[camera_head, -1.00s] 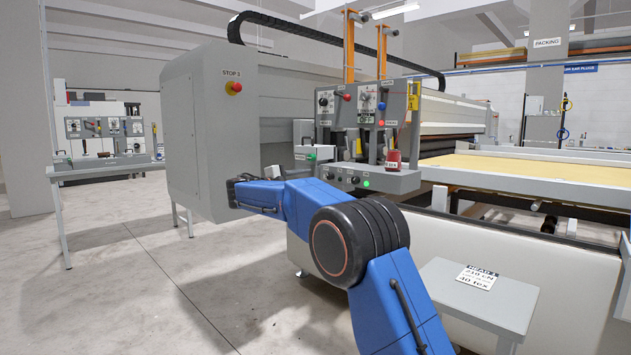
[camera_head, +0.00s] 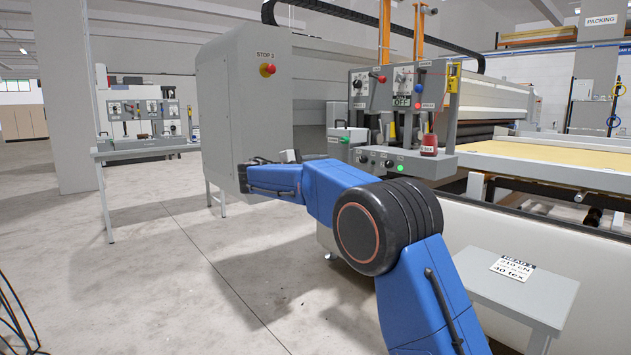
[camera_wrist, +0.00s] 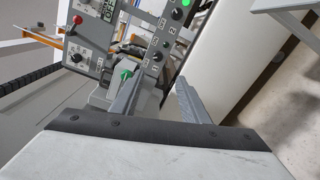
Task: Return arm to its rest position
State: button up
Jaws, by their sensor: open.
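My blue arm (camera_head: 425,285) rises from the lower right, bends at a black-banded joint and reaches left in front of the grey machine cabinet (camera_head: 232,130). Its far end is small and dark there, so the fingers cannot be made out. In the wrist view, my gripper (camera_wrist: 155,85) has its two grey fingers apart, with nothing held between them. A control panel (camera_wrist: 97,45) with knobs and a lit green button lies beyond the fingertips. In the head view, that control panel (camera_head: 385,92) stands right of the cabinet, behind my arm.
A small grey table (camera_head: 535,300) with a label stands at the lower right, close to my arm. The quilting bed (camera_head: 540,160) extends right. A second bench (camera_head: 140,150) stands at the back left. The floor (camera_head: 190,270) at left is mostly clear.

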jog(key=s+d+f+m+g+y, duration=0.2)
jog(key=s+d+g+y, duration=0.1)
jog(key=s+d, duration=0.95)
jog(key=s+d+f+m+g+y, duration=0.1)
jog(key=s+d+f+y, duration=0.15)
jog(key=s+d, duration=0.4)
jog(key=s+d+f+m+g+y, duration=0.1)
jog(key=s+d+f, duration=0.25)
jog(key=s, duration=0.55)
jog(key=s+f+m+y, duration=0.2)
jog(key=s+f, duration=0.4)
jog(key=s, duration=0.5)
jog(key=s+f+m+y, duration=0.2)
jog(key=s+f, duration=0.5)
jog(key=s, duration=0.5)
jog(key=s+a+f+m+y, duration=0.1)
jog(key=s+f+m+y, duration=0.1)
jog(key=s+f+y, duration=0.2)
jog(key=s+f, duration=0.3)
jog(key=s, duration=0.4)
jog(key=shift+s+g, duration=0.15)
jog(key=shift+g, duration=0.15)
